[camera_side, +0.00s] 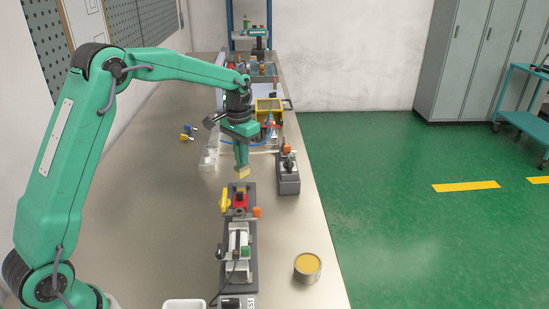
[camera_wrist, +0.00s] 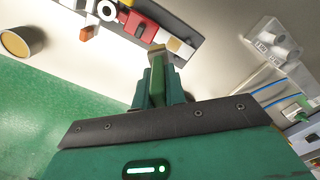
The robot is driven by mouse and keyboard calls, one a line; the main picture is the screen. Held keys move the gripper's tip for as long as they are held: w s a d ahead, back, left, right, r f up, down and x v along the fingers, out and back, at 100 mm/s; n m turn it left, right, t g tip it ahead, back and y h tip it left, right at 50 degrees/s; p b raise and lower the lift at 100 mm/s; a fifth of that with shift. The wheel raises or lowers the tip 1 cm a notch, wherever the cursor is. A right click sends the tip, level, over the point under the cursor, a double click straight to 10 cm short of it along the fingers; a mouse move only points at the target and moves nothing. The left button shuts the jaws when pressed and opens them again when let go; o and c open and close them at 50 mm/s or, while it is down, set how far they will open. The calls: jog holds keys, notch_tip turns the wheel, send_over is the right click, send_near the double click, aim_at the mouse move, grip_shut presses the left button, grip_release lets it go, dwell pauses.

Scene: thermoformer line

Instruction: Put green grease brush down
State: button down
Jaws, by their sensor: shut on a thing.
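My gripper (camera_side: 241,147) is shut on the green grease brush (camera_wrist: 156,84) above the workbench, just behind the near grey fixture (camera_side: 240,240). The brush points downward, with its tan bristle end (camera_side: 243,173) lowest and clear of the bench as far as I can tell. In the wrist view the brush's green handle stands between my fingers, with the tan tip beyond them. An open tin of yellow grease (camera_side: 307,267) stands on the bench at the front right; it also shows at the upper left of the wrist view (camera_wrist: 22,42).
The near fixture carries a red block (camera_side: 240,198) and a yellow lever (camera_side: 225,199). A small grey unit with an orange part (camera_side: 288,178) stands behind right. Clear plastic pieces (camera_side: 208,158) lie left. The bench's left middle is bare; its right edge borders the green floor.

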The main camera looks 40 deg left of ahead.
jog(key=s+d+m, duration=0.3)
jog(key=d, duration=0.7)
jog(key=s+d+r+m, duration=0.1)
jog(key=s+d+m, duration=0.2)
jog(key=d, duration=0.7)
jog(key=s+d+m, duration=0.3)
jog(key=d, duration=0.7)
jog(key=w+a+f, duration=0.6)
jog(key=w+a, duration=0.2)
jog(key=shift+w+a+f, duration=0.25)
jog(key=shift+w+f, duration=0.05)
jog(key=shift+w, duration=0.1)
jog(key=shift+f, duration=2)
jog(key=shift+f, duration=0.1)
jog(key=c, duration=1.5)
grip_release()
jog(key=shift+o, duration=0.2)
